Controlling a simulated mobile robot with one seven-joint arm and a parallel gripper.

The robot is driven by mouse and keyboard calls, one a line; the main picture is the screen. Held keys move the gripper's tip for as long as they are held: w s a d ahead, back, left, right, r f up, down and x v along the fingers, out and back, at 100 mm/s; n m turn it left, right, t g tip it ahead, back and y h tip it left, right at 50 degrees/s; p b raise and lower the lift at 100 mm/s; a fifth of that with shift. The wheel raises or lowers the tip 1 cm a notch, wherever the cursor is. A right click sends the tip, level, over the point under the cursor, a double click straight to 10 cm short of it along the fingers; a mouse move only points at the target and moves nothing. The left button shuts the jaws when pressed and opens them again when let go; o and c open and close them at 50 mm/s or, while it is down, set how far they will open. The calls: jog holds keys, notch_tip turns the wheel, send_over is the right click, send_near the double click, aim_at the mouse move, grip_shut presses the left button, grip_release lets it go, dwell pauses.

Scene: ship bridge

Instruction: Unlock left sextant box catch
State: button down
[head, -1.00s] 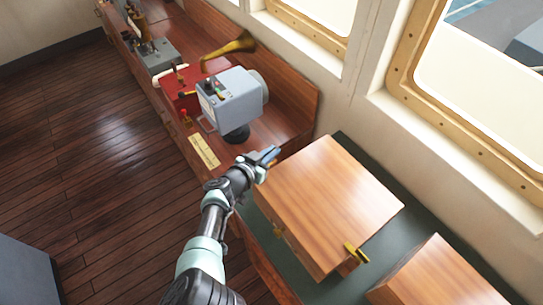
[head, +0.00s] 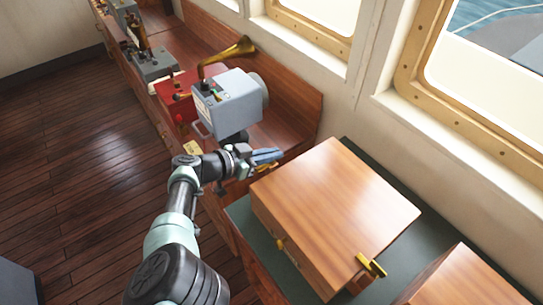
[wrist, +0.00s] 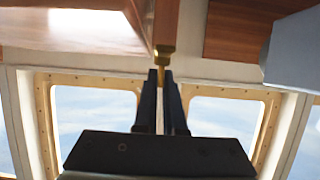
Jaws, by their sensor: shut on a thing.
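The wooden sextant box (head: 335,205) stands shut on a green surface in the head view; its side also shows at the top of the wrist view (wrist: 166,20). My gripper (head: 270,158) is beside the box's far left end. In the wrist view my gripper (wrist: 163,75) has its two dark fingers close together on a small brass catch (wrist: 164,52) at the box's side. A bit of this brass catch (head: 268,167) shows under the fingers in the head view. Another brass catch (head: 370,266) sticks out at the right end. A brass fitting (head: 282,245) is on the front.
A grey instrument (head: 232,103) with a brass horn (head: 232,50) stands just behind my gripper. A second wooden box (head: 465,280) is at the lower right. Windows (head: 490,80) line the wall. The floor (head: 80,180) at left is clear.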

dwell(0.3)
jog(key=c, duration=1)
grip_release()
jog(key=shift+d, duration=0.1)
jog(key=p+v, duration=0.7)
jog(key=v, duration=0.6)
